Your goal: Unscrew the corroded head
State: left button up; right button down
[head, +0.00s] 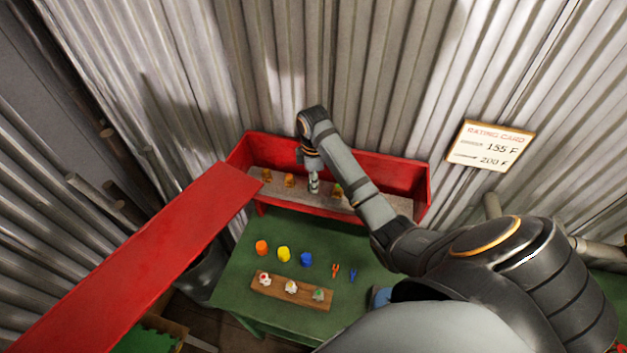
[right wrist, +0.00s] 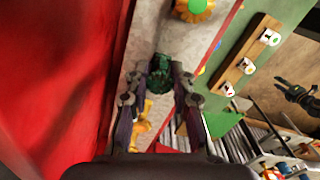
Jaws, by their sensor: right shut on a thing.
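The corroded head (right wrist: 160,75) is dark green and rough in the right wrist view. It sits between the fingertips of my right gripper (right wrist: 158,88), which is shut on it. In the head view my right gripper (head: 313,183) points down into the red open box, over its grey floor; the head is mostly hidden there. Brass heads (head: 267,175) (head: 289,180) stand to its left, and another (head: 337,190) is just to its right. A dark gripper, seemingly my left (right wrist: 297,97), shows at the right of the right wrist view with fingers apart and empty.
The red box (head: 390,165) has raised walls. On the green table (head: 235,285) in front are orange (head: 261,247), yellow (head: 283,254) and blue (head: 306,259) pieces, two small tools (head: 335,269) and a wooden rack (head: 266,292) with three heads. A rating card (head: 490,146) hangs at right.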

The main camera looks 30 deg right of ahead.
jog(key=n+p, duration=0.2)
jog(key=n, duration=0.1)
jog(key=shift+r, duration=0.3)
jog(key=shift+f+n, duration=0.15)
jog(key=shift+n, duration=0.45)
jog(key=shift+f+n, duration=0.15)
jog(key=shift+n, duration=0.25)
